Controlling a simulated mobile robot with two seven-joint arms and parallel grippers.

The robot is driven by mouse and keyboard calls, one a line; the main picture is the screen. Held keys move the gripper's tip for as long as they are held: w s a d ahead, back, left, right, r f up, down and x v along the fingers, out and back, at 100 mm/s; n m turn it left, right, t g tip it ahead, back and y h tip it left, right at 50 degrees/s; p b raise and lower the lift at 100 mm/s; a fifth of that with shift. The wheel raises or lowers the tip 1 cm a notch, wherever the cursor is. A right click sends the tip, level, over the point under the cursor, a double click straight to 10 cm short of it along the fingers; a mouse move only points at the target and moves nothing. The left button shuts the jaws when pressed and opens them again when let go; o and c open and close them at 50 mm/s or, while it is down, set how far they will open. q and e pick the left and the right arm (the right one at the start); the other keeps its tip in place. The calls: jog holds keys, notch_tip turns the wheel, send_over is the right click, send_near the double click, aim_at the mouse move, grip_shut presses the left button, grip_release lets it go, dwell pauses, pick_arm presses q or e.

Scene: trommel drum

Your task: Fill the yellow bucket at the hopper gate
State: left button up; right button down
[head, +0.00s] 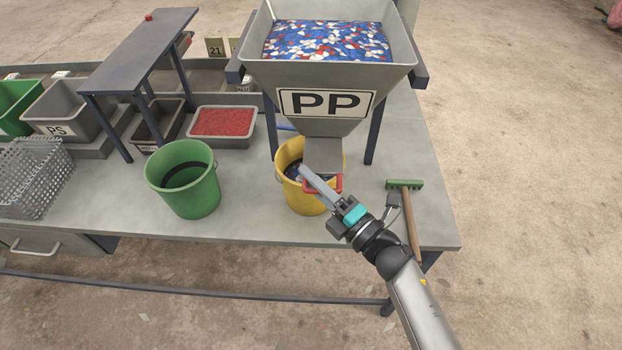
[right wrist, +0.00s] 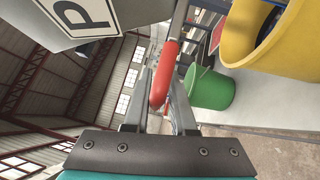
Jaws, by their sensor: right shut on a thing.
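The yellow bucket (head: 310,200) stands on the bench under the hopper (head: 325,75) marked PP, and blue and pale bits show inside it. The hopper holds blue, white and red flakes. The grey gate (head: 322,157) hangs at the hopper's mouth, over the bucket, with a red handle (head: 324,184) at its front. My right gripper (head: 312,178) is shut on the red handle. In the right wrist view the red handle (right wrist: 165,75) lies between the fingers, and the yellow bucket (right wrist: 262,40) is at upper right. My left gripper is out of view.
A green bucket (head: 184,181) stands left of the yellow one. A green-headed brush (head: 405,185) lies right of it, near the bench edge. A tray of red flakes (head: 221,141), bins and a wire basket (head: 35,178) are at left. The bench's right end is mostly clear.

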aim_at(314, 163)
jog(key=w, duration=0.1)
jog(key=w+b, duration=0.1)
jog(key=w, duration=0.2)
jog(key=shift+w+r+b, duration=0.2)
jog(key=shift+r+b, duration=0.1)
jog(key=shift+r, duration=0.25)
jog(key=c, duration=0.9)
grip_release()
jog(key=shift+w, duration=0.1)
jog(key=shift+f, duration=0.2)
jog(key=shift+f, duration=0.15)
jog(key=shift+s+d, duration=0.2)
jog(key=b+v, duration=0.2)
jog(key=v, duration=1.2)
jog(key=shift+s+d+f, duration=0.1)
jog(key=shift+s+d, duration=0.15)
jog(key=shift+d, duration=0.1)
